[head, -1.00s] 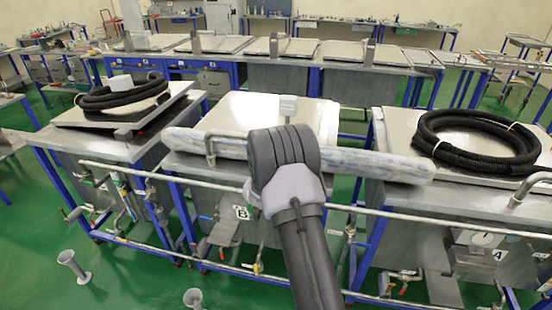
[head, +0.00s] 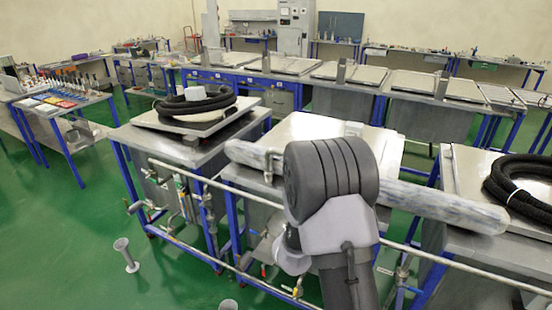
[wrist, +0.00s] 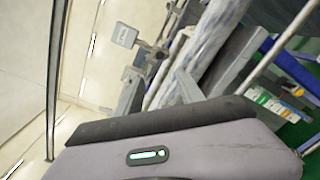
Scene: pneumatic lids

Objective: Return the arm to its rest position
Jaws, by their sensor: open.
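My arm (head: 345,235) rises from the bottom of the head view, with its dark ribbed joint (head: 330,180) in front of the middle bench. My gripper is hidden behind that joint in the head view. In the wrist view its grey body with a small green light fills the bottom. Two grey finger shapes stand apart beyond it, and my gripper (wrist: 157,90) looks open and empty. No contact with the benches is visible.
Black hose coils rest on the left bench (head: 195,104) and the right bench (head: 520,182). A pipe rail (head: 205,181) runs along the front.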

